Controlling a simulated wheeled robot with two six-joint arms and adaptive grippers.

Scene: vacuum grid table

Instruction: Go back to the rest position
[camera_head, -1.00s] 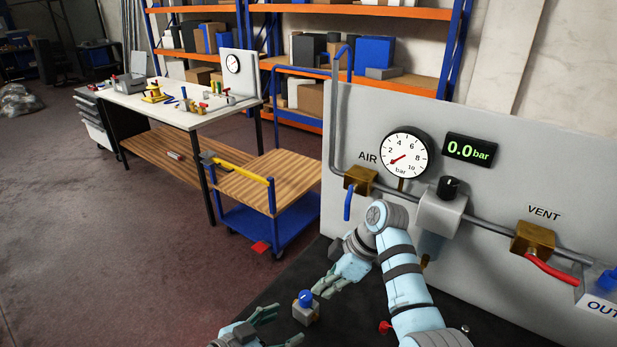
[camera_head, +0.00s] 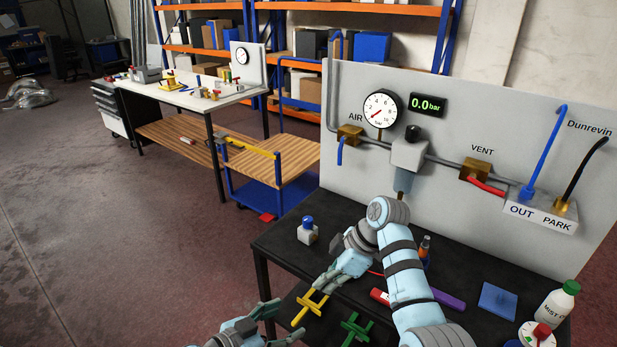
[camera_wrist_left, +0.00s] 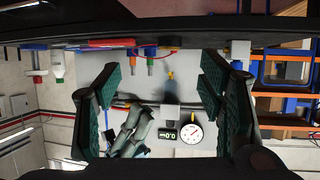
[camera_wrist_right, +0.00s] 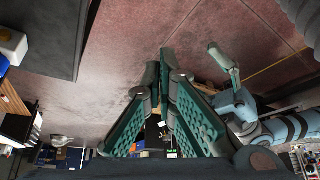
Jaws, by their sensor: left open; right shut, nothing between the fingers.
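My left gripper (camera_head: 284,321) is at the bottom of the head view, open and empty, in front of the black table's near left corner. In the left wrist view its two green-padded fingers (camera_wrist_left: 163,95) stand wide apart, with the panel seen upside down between them. My right gripper (camera_head: 322,284) is above and to the right of it, shut and empty, by the table's front left edge. In the right wrist view its fingers (camera_wrist_right: 166,62) converge, with floor behind them and my left arm at the right.
The black table (camera_head: 285,240) carries a blue-knobbed block (camera_head: 307,231), a blue square (camera_head: 497,300) and a white bottle (camera_head: 557,305). The grey panel (camera_head: 460,115) with a gauge (camera_head: 379,109) stands behind. A wooden-topped cart (camera_head: 290,155) stands at the left. Floor at left is clear.

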